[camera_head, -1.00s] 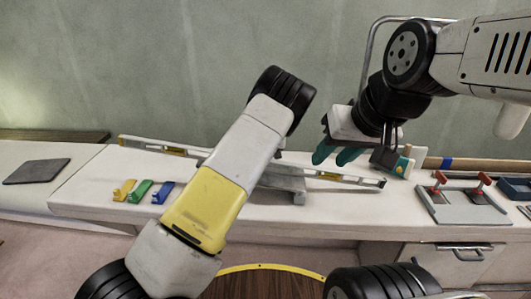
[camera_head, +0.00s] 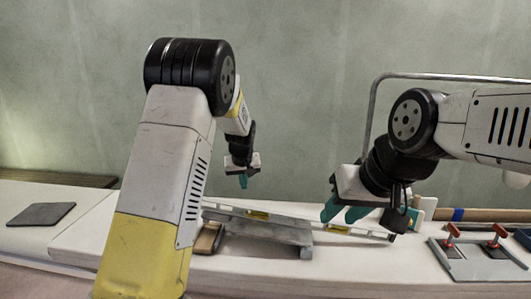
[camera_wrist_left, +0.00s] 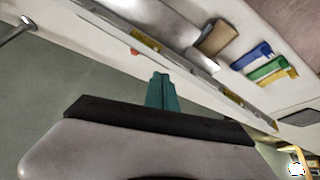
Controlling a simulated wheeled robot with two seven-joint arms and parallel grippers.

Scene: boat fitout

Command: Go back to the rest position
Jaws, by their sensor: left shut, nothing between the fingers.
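My left gripper (camera_head: 243,182) hangs in the air above the back of the bench, behind my left forearm. Its teal fingers are together, with nothing between them; in the left wrist view the closed fingers (camera_wrist_left: 161,92) point toward the bench. My right gripper (camera_head: 345,213) is low over the bench near the right end of a long spirit level (camera_head: 340,229). Its two teal fingers are apart; I cannot tell whether they touch the level.
The level lies by a grey stand (camera_head: 265,229), beside a brown block (camera_head: 208,238). The left wrist view shows blue (camera_wrist_left: 251,56), green (camera_wrist_left: 268,69) and yellow (camera_wrist_left: 278,79) clips. A grey panel with red-handled clamps (camera_head: 470,258) is at right, a dark pad (camera_head: 41,214) at left.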

